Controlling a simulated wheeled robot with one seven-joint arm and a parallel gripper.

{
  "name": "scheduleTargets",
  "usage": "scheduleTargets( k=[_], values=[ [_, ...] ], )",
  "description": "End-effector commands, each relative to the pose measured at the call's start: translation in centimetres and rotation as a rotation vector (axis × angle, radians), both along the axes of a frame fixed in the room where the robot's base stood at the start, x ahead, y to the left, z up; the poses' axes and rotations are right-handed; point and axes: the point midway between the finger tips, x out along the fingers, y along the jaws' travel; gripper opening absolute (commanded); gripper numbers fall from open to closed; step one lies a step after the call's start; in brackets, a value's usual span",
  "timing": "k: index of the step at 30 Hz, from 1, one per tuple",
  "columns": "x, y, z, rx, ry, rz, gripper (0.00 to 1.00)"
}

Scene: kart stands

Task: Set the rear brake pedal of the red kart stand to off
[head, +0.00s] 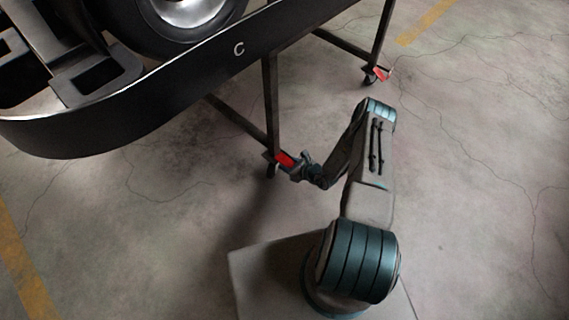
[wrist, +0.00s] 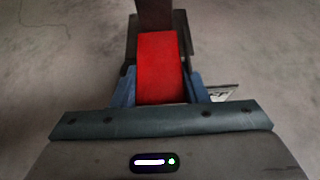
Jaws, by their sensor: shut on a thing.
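A black kart stand (head: 150,105) with a letter C on its side stands at the upper left in the head view. Its near leg ends in a caster with a red brake pedal (head: 286,158). A second red pedal (head: 382,74) is on the farther leg's caster. My gripper (head: 300,168) is at the near caster. In the wrist view the red pedal (wrist: 161,68) lies between the two blue fingers of my gripper (wrist: 161,92), which are shut on it. The pedal's on or off position cannot be told, and the wheel below it is mostly hidden.
The kart stand's legs and lower crossbar (head: 232,116) are close to my arm. A dark wheel (head: 185,20) lies above the stand's rim. The concrete floor (head: 480,180) to the right is clear.

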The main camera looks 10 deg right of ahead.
Motion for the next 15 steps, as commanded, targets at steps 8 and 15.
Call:
scheduleTargets(
  k=[8,15],
  values=[
    [0.25,0.06,0.08,-0.001,-0.004,-0.001,0.48],
    [0.17,0.06,0.06,-0.001,-0.003,0.0,0.49]
  ],
)
